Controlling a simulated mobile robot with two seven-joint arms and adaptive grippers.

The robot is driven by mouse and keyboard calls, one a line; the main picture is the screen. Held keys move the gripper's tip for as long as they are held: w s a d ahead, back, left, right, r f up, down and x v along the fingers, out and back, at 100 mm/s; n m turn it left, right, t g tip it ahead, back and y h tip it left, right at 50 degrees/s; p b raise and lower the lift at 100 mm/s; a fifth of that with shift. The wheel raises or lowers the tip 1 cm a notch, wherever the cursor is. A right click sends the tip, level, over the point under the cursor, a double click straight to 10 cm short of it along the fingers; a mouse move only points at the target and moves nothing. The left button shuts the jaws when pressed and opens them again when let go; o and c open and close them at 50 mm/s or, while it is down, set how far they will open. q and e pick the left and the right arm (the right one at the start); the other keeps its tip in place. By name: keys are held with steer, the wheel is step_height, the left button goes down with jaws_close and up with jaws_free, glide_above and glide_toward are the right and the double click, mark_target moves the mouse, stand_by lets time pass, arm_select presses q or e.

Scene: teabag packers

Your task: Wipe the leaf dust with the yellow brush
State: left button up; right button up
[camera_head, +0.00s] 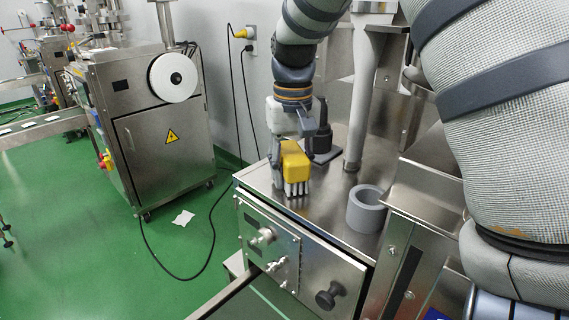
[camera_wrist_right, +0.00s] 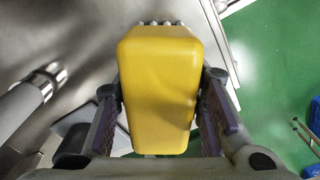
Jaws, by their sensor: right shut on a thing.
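The yellow brush (camera_head: 294,163) has a yellow block and pale bristles pointing down. My right gripper (camera_head: 291,150) is shut on it and holds it upright near the left part of the steel machine top (camera_head: 322,190). In the right wrist view the yellow brush (camera_wrist_right: 160,88) fills the middle, with one finger of my right gripper (camera_wrist_right: 160,105) on each side. I cannot tell whether the bristles touch the steel. No leaf dust can be made out in either view. My left gripper is not in view.
A grey ring-shaped cup (camera_head: 366,209) stands on the right of the top. A dark object (camera_head: 321,145) on a grey pad is behind the brush, near a vertical steel post (camera_head: 362,90). The top's left edge drops to the green floor (camera_head: 100,240).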

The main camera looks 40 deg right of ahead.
mark_target(306, 180)
steer(key=shift+s+d+f, duration=0.1)
steer(key=shift+s+d, duration=0.05)
steer(key=shift+s, duration=1.9)
steer(key=shift+s+d+f, duration=0.1)
steer(key=shift+s, duration=0.95)
steer(key=shift+s+d+f, duration=0.1)
steer(key=shift+s, duration=0.9)
steer(key=shift+w+a, duration=0.1)
steer(key=shift+w, duration=0.55)
steer(key=shift+w+a+f+b, duration=0.1)
steer(key=shift+w+b, duration=0.05)
steer(key=shift+w, duration=0.65)
steer(key=shift+w+a+f+b, duration=0.1)
steer(key=shift+w+b, duration=0.05)
steer(key=shift+w, duration=0.65)
steer(key=shift+w+a+b, duration=0.2)
steer(key=shift+w+b, duration=0.2)
steer(key=shift+w, duration=2.75)
steer(key=shift+w+r, duration=0.15)
steer(key=shift+w, duration=0.3)
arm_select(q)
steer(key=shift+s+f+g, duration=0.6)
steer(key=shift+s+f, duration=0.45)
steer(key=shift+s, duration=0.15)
arm_select(e)
steer(key=shift+r, duration=0.1)
